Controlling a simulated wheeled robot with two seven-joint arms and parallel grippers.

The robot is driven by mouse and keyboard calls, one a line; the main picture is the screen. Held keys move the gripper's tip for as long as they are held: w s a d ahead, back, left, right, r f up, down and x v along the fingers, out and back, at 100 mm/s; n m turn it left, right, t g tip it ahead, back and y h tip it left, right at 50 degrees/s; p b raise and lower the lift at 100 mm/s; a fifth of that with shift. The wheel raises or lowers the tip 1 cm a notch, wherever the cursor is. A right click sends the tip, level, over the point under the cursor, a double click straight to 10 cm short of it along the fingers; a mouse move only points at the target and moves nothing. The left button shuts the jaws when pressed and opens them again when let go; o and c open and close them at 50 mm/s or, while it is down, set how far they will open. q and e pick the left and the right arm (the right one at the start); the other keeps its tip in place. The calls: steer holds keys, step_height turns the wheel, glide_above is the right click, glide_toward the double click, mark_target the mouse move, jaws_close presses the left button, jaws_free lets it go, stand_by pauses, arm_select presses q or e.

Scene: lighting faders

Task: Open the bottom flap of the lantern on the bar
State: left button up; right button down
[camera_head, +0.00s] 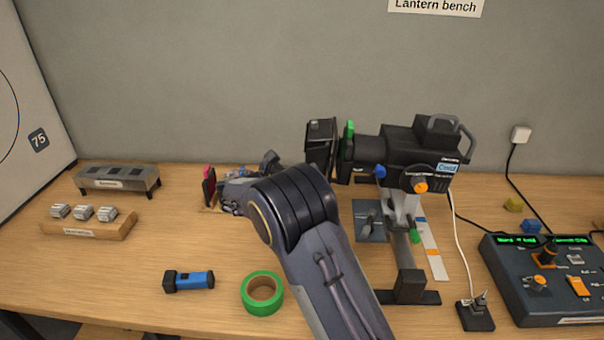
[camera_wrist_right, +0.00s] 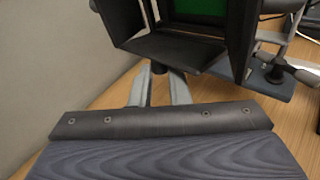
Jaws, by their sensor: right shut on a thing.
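The black lantern (camera_head: 415,150) stands on its bar stand (camera_head: 405,215), its front facing left. Its black flaps (camera_head: 320,142) show at that front, left of a green frame (camera_head: 347,140). In the right wrist view, the bottom flap (camera_wrist_right: 185,50) reaches out from below the green opening (camera_wrist_right: 196,8), towards the camera, with side flaps either side. My right gripper (camera_wrist_right: 158,90) is below the bottom flap, its two pale fingers around a small dark knob (camera_wrist_right: 158,68) under the flap's near edge. My left gripper is out of view.
Green tape (camera_head: 262,293) and a blue torch (camera_head: 188,281) lie at the bench front. A wooden block with several grey pieces (camera_head: 85,225) and a dark rack (camera_head: 117,180) stand left. A control desk (camera_head: 545,280) and a socket block (camera_head: 475,313) are right.

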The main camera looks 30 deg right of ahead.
steer(key=shift+r, duration=0.15)
stand_by(0.4)
steer(key=c, duration=1.4)
jaws_free()
steer(key=shift+o, duration=0.2)
steer(key=shift+a, duration=0.1)
steer(key=b+v, duration=0.1)
steer(key=v, duration=0.6)
steer(key=shift+a+r, duration=0.15)
steer(key=shift+a, duration=0.2)
steer(key=shift+s, duration=0.15)
